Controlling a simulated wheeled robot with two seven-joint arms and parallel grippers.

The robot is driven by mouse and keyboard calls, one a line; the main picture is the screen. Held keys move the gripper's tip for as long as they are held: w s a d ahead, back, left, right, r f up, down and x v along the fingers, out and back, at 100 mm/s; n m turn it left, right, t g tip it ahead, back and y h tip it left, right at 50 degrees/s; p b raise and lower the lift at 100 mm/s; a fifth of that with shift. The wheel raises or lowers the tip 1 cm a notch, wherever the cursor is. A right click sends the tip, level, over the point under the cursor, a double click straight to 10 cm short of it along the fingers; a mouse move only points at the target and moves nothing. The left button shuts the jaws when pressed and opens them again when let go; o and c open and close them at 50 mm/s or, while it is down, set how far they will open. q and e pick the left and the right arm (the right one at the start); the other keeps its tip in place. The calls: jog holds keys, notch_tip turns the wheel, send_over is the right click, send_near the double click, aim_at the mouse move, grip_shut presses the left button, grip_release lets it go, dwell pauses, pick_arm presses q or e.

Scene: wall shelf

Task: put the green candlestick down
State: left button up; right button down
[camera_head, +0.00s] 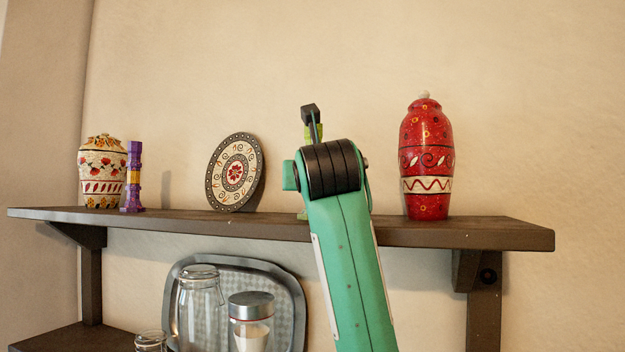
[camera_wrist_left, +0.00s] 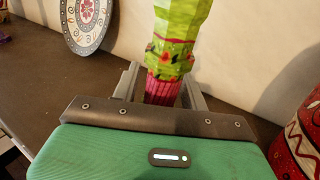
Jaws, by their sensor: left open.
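The green candlestick (camera_wrist_left: 178,38) stands upright in the left wrist view, light green above with a pink section lower down. My left gripper (camera_wrist_left: 160,85) is open, with its two grey fingers on either side of the pink section; I cannot tell if either finger touches it. In the head view my green arm covers most of the candlestick. Only a small light green part of it (camera_head: 308,132) and a sliver near the shelf top show there. Its foot looks to be at the shelf surface, but the contact is hidden. My right gripper is not in view.
The brown wall shelf (camera_head: 500,234) also holds a red jar (camera_head: 427,160) to the right, a patterned plate (camera_head: 235,172), a purple candlestick (camera_head: 133,178) and a cream floral jar (camera_head: 102,172) to the left. Glass jars and a tray (camera_head: 285,290) are below.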

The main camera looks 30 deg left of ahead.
pick_arm(q)
jog(key=shift+r, duration=0.25)
jog(key=b+v, duration=0.3)
jog(key=v, duration=0.2)
jog(key=b+v, duration=0.4)
jog(key=v, duration=0.1)
jog(key=shift+s+d+f, duration=0.15)
jog(key=shift+d+f, duration=0.1)
jog(key=shift+s+d+r+b, duration=0.2)
jog(key=shift+s+d+b, duration=0.1)
jog(key=shift+s+d, duration=0.3)
jog(key=shift+a, duration=0.1)
